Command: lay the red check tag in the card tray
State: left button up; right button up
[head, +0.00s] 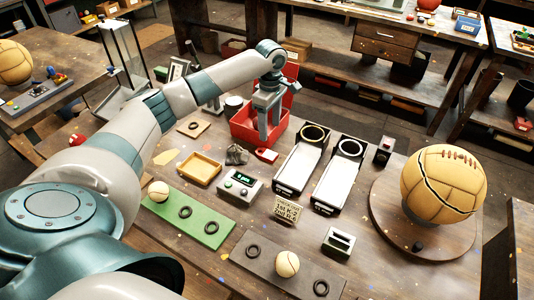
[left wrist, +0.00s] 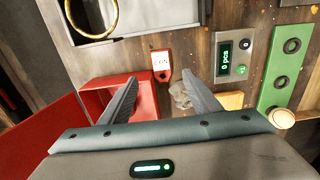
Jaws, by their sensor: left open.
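The red check tag (head: 267,155), with a white label, lies on the table by the near right corner of a red bin. In the left wrist view the tag (left wrist: 161,62) shows just beyond the space between my fingertips. My left gripper (head: 268,128) points down over the red bin, open and empty; its two fingers also show spread in the left wrist view (left wrist: 160,80). A shallow yellow tray (head: 201,182), which looks like the card tray, sits empty left of the tag. It is partly visible in the left wrist view (left wrist: 232,101). My right gripper is out of view.
The red bin (head: 245,133) has an open lid. A dark crumpled lump (head: 237,155) lies between tray and tag. A counter box (head: 240,187), two white-topped ramps (head: 300,165) (head: 338,183), a green board (head: 190,220) and a large ball (head: 440,183) on a round stand crowd the table.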

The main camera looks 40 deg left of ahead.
pick_arm(q)
jog(key=p, duration=0.1)
send_over(269, 155)
notch_tip(269, 155, down, 7)
jog(key=shift+w+r, duration=0.15)
jog(key=shift+r, duration=0.05)
jog(key=shift+f+p, duration=0.4)
jog(key=shift+p, duration=0.15)
notch_tip(269, 155, down, 3)
jog(key=shift+a+f+p, duration=0.1)
jog(key=shift+p, duration=0.5)
jog(key=shift+f, duration=0.6)
